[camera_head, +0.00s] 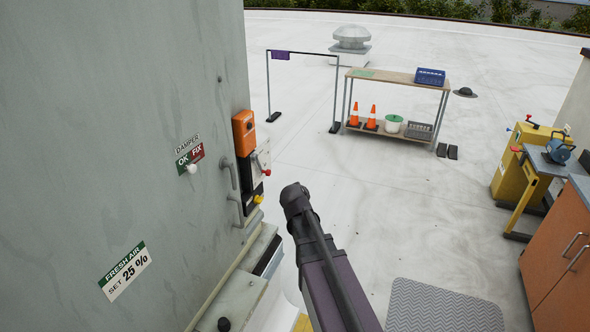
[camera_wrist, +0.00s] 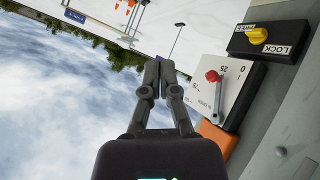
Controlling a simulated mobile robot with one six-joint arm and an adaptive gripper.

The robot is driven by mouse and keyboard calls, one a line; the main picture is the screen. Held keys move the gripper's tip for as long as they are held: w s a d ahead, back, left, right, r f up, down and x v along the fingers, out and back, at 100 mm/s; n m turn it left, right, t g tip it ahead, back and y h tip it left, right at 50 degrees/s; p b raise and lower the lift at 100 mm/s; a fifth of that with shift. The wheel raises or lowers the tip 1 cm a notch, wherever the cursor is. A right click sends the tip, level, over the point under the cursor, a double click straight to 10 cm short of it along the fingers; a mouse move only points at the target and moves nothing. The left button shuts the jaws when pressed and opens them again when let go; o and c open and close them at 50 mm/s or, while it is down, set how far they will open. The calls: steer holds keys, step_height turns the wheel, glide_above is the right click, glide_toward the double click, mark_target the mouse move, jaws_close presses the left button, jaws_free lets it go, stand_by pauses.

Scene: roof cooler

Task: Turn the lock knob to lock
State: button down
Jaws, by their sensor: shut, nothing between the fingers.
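The yellow lock knob (camera_wrist: 258,36) sits on a black plate (camera_wrist: 287,35) at the upper right of the wrist view. LOCK is printed below the knob, and smaller lettering stands above it. I cannot tell clearly which marking the knob points to. In the head view the knob (camera_head: 258,199) is a small yellow spot low on the cabinet's edge. My gripper (camera_wrist: 158,66) is shut and empty in the wrist view, its fingertips together, left of the knob and apart from it. In the head view my arm shows, but the gripper cannot be made out.
A white scale plate with a red-tipped lever (camera_wrist: 213,76) and an orange box (camera_wrist: 217,138) lie beside the knob plate. Cabinet handles (camera_head: 231,176) stick out nearby. A shelf (camera_head: 398,78) with cones stands farther off. Open roof floor lies between.

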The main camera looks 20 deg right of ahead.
steer(key=s+a+f+g+y+b, duration=0.1)
steer(key=s+a+f+g, duration=0.2)
steer(key=s, duration=0.4)
steer(key=s+a+f+g+y+b, duration=0.1)
steer(key=s+a+f+g+y, duration=0.1)
steer(key=s+f, duration=0.3)
steer(key=s+a+f+g+y+b, duration=0.1)
steer(key=s+a+f+g, duration=0.3)
steer(key=s, duration=0.6)
steer(key=shift+a+m+g+y+b, duration=0.15)
steer(key=shift+m+g+y+b, duration=0.2)
steer(key=shift+y, duration=0.15)
